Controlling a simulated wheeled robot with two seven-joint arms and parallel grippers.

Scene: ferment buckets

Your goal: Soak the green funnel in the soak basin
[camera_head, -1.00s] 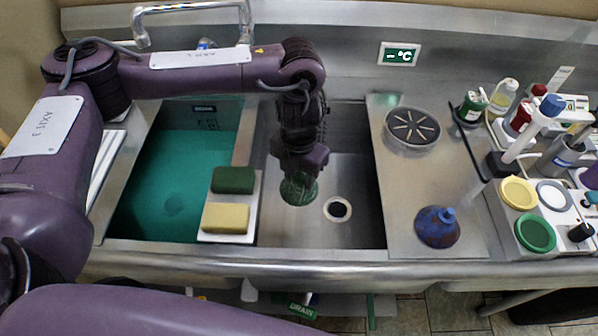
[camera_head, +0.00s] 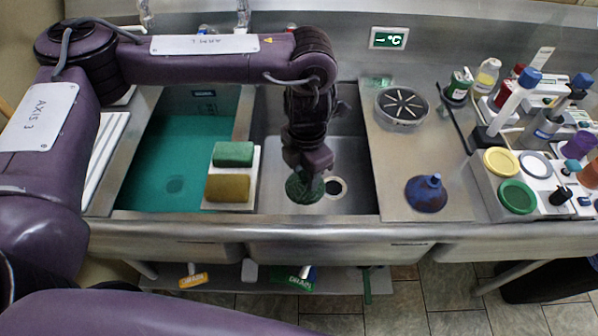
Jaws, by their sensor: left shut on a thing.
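The green funnel (camera_head: 302,190) is dark green and shows in the head view just below my left gripper (camera_head: 309,172), which is shut on it. Gripper and funnel are over the empty steel sink bowl (camera_head: 350,160), just left of its drain hole. I cannot tell how high the funnel is above the bowl's floor. The soak basin (camera_head: 170,160), filled with teal liquid, lies to the left, past a divider. My right gripper is not in view.
A white tray with a green sponge (camera_head: 233,154) and a yellow-brown sponge (camera_head: 228,188) sits between basin and bowl. Bottles and a lidded rack (camera_head: 487,185) crowd the far right.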

